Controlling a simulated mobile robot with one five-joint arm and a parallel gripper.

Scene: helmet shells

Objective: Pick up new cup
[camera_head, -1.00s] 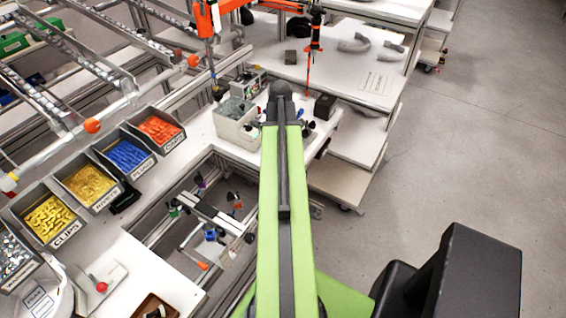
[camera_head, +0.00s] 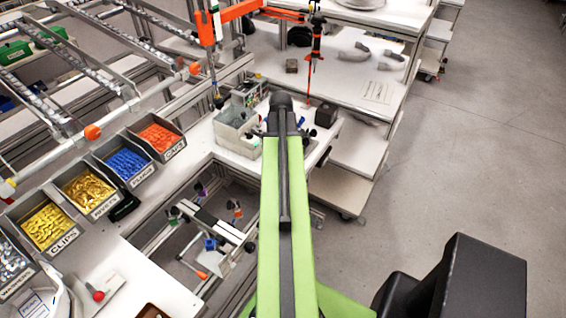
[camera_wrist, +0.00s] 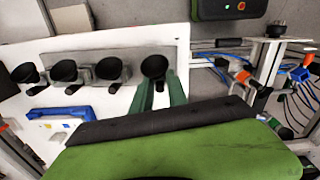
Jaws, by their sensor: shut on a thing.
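Several black cups stand in a row along the white panel in the wrist view. The rightmost black cup (camera_wrist: 154,66) is at the tips of my gripper (camera_wrist: 158,84). The two green-grey fingers are shut on it, one on either side of its lower part. The other cups (camera_wrist: 110,68) are to its left, apart from my fingers. In the head view my green arm hides the gripper and the cup.
A blue handle-shaped part (camera_wrist: 62,112) lies on the white panel (camera_wrist: 150,40). A dark green box (camera_wrist: 228,8) is above, and blue cables with an orange clamp (camera_wrist: 243,78) are at the right. In the head view, a grey bin (camera_head: 236,120) stands left of my arm; open floor (camera_head: 480,150) lies right.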

